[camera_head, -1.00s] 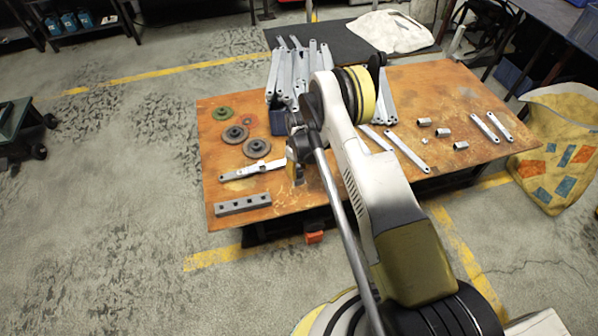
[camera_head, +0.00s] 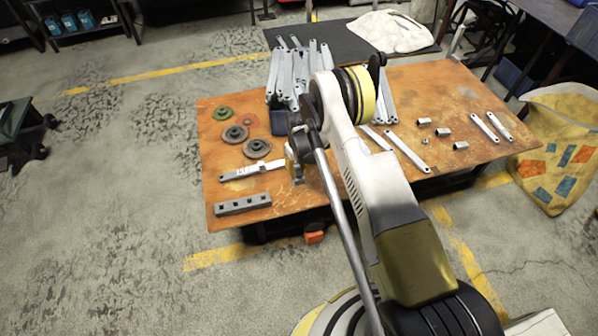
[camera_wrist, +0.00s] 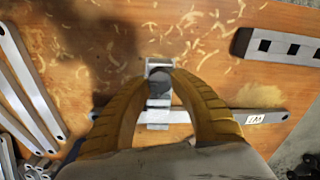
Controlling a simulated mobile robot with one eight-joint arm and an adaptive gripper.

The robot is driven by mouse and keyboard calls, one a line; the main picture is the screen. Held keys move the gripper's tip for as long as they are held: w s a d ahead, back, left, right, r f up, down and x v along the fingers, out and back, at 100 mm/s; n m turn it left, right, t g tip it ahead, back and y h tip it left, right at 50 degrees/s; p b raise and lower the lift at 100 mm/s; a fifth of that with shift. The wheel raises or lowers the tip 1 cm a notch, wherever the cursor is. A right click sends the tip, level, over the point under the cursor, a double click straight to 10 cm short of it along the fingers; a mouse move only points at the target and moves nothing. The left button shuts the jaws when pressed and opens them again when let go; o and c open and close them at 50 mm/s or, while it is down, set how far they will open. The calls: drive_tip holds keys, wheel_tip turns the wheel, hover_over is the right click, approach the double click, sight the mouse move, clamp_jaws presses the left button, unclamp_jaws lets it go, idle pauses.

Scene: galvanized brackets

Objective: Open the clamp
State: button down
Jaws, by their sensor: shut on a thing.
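In the wrist view, my gripper (camera_wrist: 161,82) has its two curved yellow fingers closed around a small grey metal piece, which I take to be the clamp (camera_wrist: 158,66). The clamp lies across a flat grey bar (camera_wrist: 215,116) with a white label at its right part. The fingers hide part of the clamp, so I cannot tell how far its lever is turned. In the head view, the bar (camera_head: 240,173) lies on the rusty orange table, and my arm hides most of the gripper (camera_head: 297,165) and the clamp.
A grey block with square holes (camera_head: 243,204) lies near the table's front left edge. Dark round discs (camera_head: 257,148) lie behind the bar. A blue bin (camera_head: 277,120) holds several upright metal strips. Loose strips (camera_head: 407,151) and short tubes (camera_head: 443,132) lie to the right.

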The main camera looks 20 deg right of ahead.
drive_tip(key=n, duration=0.8)
drive_tip(key=shift+n, duration=0.3)
drive_tip(key=n, duration=0.5)
drive_tip(key=shift+n, duration=0.3)
drive_tip(key=n, duration=0.3)
drive_tip(key=shift+n, duration=0.4)
drive_tip(key=c, duration=1.2)
unclamp_jaws()
